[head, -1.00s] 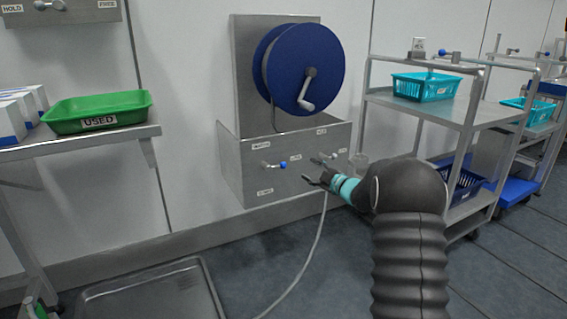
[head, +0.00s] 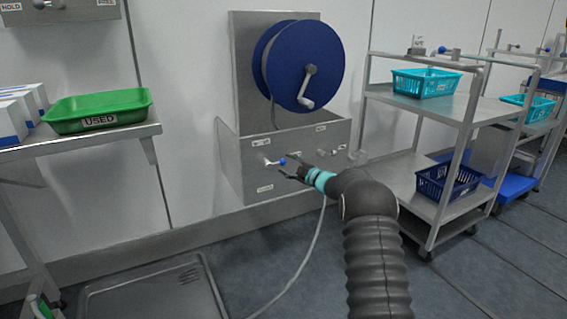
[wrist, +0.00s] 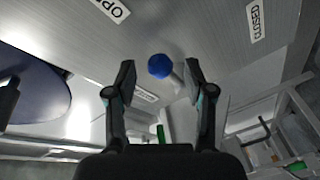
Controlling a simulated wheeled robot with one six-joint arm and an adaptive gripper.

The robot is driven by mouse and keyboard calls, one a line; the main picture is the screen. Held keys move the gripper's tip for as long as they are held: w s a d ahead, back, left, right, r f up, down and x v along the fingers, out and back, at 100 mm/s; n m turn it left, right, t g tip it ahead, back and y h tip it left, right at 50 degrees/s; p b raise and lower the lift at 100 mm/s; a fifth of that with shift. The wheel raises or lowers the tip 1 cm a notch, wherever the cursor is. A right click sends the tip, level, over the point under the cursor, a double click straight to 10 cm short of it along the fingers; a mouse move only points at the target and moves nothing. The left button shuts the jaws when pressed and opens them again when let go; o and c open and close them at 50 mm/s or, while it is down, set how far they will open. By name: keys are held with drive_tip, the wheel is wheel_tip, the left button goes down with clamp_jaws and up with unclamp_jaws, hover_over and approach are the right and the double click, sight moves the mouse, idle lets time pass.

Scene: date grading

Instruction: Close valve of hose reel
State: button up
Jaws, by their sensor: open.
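The hose reel (head: 277,68), a blue drum with a crank, is mounted on a steel wall panel. Below it a steel box (head: 236,172) carries a valve lever (head: 270,162) with a blue ball tip (head: 283,161). My gripper (head: 287,169) is open at the blue tip, coming from the right. In the wrist view the blue ball (wrist: 160,66) lies between the two open fingers (wrist: 158,84), with no clear contact on either. The "CLOSED" label (wrist: 256,20) is right of it and an "OP…" label (wrist: 112,9) is upper left. A second handle (head: 337,152) sits further right on the box.
A steel trolley (head: 425,105) with blue baskets (head: 425,83) stands to the right. A table with a green tray (head: 97,110) marked "USED" is at left. A floor tray (head: 150,290) and a grey hose (head: 312,250) lie below the reel.

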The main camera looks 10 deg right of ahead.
drive_tip(key=shift+x, duration=1.45)
